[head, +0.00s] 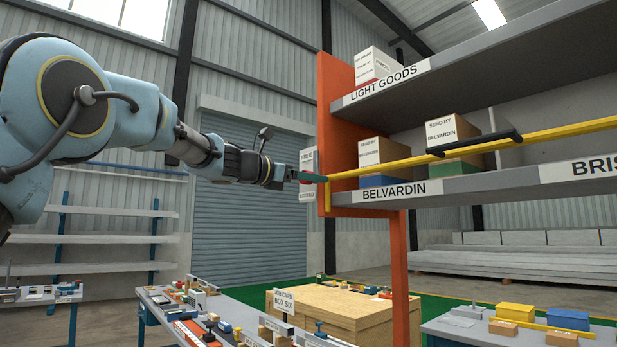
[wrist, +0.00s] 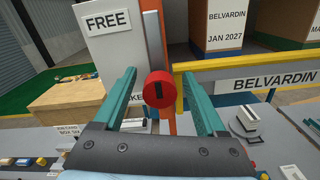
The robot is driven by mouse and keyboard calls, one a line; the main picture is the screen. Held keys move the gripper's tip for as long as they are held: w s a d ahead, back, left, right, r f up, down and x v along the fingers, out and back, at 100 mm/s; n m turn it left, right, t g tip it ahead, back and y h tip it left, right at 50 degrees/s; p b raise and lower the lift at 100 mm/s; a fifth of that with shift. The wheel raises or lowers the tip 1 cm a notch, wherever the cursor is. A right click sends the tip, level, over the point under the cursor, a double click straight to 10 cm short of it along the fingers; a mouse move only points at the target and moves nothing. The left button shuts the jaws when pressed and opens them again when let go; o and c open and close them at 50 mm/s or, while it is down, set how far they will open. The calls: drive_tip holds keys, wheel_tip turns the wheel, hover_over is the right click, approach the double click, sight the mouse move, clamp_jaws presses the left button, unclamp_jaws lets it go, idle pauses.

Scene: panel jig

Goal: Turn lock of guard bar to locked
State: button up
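The yellow guard bar (head: 450,150) runs across the front of the orange and grey shelf rack. Its lock is a round red knob (wrist: 159,89) with a dark upright mark, seen in the wrist view below the FREE label (wrist: 108,21). A lower label (wrist: 137,98) is mostly hidden by my left finger and the knob; only its last letters show. My gripper (wrist: 160,75) is open, with one teal finger on each side of the knob and visible gaps between. In the head view my gripper (head: 312,177) reaches the rack's left end and covers the knob.
The orange rack upright (head: 336,120) stands right beside my gripper. Boxes (head: 383,155) sit on the shelf behind the bar. Tables with small parts (head: 190,310) and a wooden crate (head: 340,305) stand below. Open space lies left of the rack before the roller door (head: 245,220).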

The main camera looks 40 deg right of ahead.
clamp_jaws()
idle(0.4)
idle(0.9)
